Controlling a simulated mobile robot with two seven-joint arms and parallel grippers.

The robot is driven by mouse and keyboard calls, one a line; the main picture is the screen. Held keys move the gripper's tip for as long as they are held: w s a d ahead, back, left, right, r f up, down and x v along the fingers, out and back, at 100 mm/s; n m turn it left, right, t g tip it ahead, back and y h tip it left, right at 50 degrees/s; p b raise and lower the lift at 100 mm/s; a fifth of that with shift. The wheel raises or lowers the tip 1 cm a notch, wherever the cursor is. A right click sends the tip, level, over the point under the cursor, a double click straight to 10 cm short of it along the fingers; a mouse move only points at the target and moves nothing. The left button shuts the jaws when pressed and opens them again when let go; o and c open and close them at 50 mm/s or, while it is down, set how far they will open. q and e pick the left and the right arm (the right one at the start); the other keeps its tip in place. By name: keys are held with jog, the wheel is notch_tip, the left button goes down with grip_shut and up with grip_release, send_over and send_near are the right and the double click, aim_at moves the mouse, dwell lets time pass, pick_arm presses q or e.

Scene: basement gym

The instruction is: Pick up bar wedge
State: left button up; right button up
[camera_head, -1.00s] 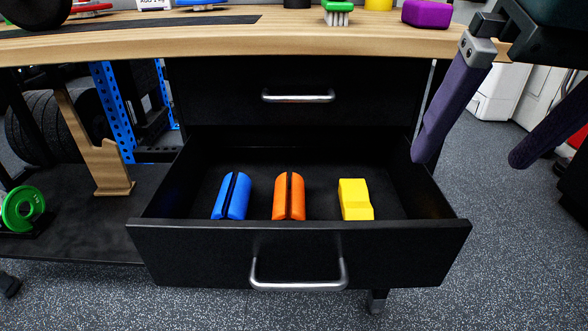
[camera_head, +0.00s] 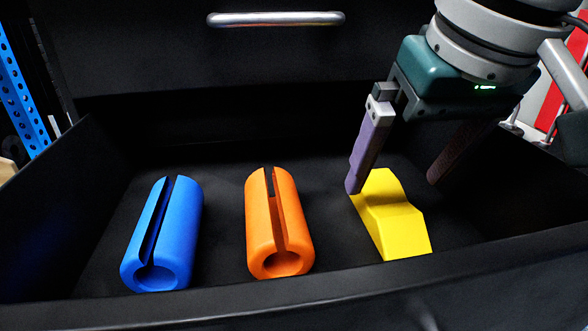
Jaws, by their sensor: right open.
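The bar wedge appears to be the yellow angled block (camera_head: 392,219), lying on the floor of the open black drawer (camera_head: 330,303) at the right of the row. My right gripper (camera_head: 393,183) is open, with purple fingers spread apart above and behind the wedge. Its left finger's tip overlaps the wedge's far left edge in the picture; I cannot tell whether they touch. The right finger is to the right of the wedge. Nothing is between the fingers. My left gripper is not in view.
A slotted orange cylinder (camera_head: 278,234) lies left of the wedge. A slotted blue cylinder (camera_head: 164,240) lies farther left. The drawer walls surround all three. A closed upper drawer with a metal handle (camera_head: 276,19) is behind. Bare drawer floor separates the objects.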

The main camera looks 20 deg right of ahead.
aim_at(387, 194)
jog(key=b+x, duration=0.1)
jog(key=x, duration=0.2)
jog(key=shift+f, duration=0.15)
jog(key=shift+c, duration=0.4)
grip_shut()
